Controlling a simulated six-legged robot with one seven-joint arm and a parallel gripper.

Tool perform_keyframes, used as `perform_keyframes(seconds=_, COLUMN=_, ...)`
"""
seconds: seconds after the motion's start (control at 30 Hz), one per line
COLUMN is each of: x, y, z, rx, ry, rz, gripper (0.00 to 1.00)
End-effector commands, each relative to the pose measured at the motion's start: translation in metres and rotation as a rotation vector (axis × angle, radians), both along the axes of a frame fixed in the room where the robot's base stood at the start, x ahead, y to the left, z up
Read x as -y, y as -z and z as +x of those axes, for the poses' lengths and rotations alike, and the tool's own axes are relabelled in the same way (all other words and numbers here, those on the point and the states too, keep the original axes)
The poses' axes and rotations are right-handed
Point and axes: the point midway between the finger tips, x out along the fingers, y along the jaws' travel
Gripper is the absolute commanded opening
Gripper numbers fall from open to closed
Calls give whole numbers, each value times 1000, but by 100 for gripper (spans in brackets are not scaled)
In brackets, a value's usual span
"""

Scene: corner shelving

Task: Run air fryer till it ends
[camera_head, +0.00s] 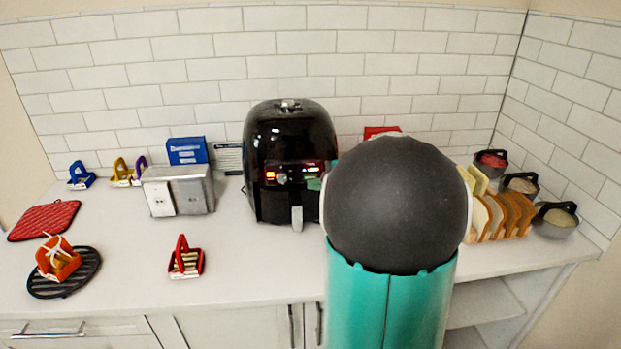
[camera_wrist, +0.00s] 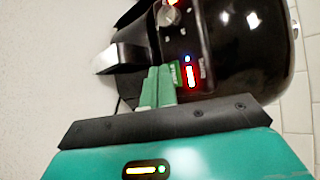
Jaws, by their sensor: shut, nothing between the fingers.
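The black air fryer (camera_head: 290,135) stands on the counter against the tiled back wall. Lit red-orange displays (camera_head: 272,175) show on its front above a silver handle (camera_head: 297,218). In the wrist view the air fryer (camera_wrist: 250,50) lies sideways, with its handle (camera_wrist: 120,57), a round knob (camera_wrist: 168,17) and a red lit display (camera_wrist: 191,76). My gripper (camera_wrist: 160,82) is shut and empty, its green fingers close to the front panel beside the display. I cannot tell whether the fingertips touch the panel.
A grey metal toaster-like box (camera_head: 190,190) stands left of the fryer. Bread slices (camera_head: 500,215) and pots (camera_head: 555,218) stand at the right. The counter before the fryer is clear.

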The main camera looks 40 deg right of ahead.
Motion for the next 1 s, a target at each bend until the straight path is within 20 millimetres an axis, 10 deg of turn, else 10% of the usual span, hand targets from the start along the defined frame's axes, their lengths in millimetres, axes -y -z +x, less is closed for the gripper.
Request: perform_keyframes(seconds=1.0, x=-27, y=0, z=-42, rx=0, ry=0, rz=0, gripper=0)
